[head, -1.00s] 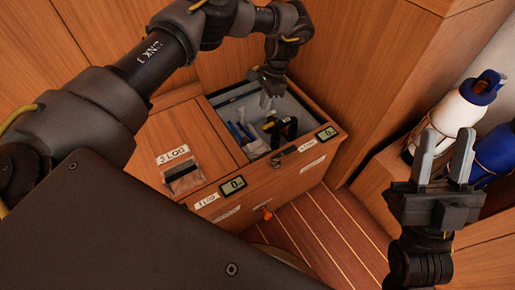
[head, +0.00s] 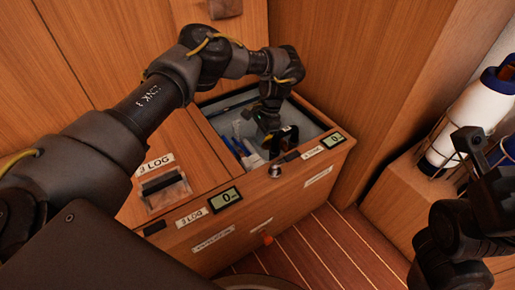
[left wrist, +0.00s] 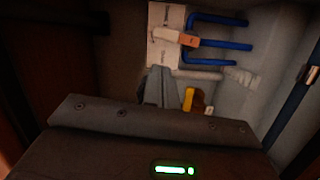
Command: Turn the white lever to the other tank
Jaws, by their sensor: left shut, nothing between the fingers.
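In the left wrist view a white lever (left wrist: 165,36) with an orange-brown part at its right end lies roughly level across a pale plate (left wrist: 158,62). Blue pipes (left wrist: 222,44) run to the right of it. My left gripper (left wrist: 160,72) is shut and empty, with its fingertips just below the lever in the picture; I cannot tell if they touch it. In the head view my left gripper (head: 268,121) is down inside the open locker (head: 222,103), and the lever is hidden. My right gripper (head: 468,146) is seen side-on at the right edge, away from the locker.
The locker's front edge carries two small displays (head: 225,198) and a round metal lock (head: 275,171). White and blue bottles (head: 478,115) stand at the right. A yellow item (left wrist: 188,98) lies close to my left fingers. Locker walls surround the left gripper.

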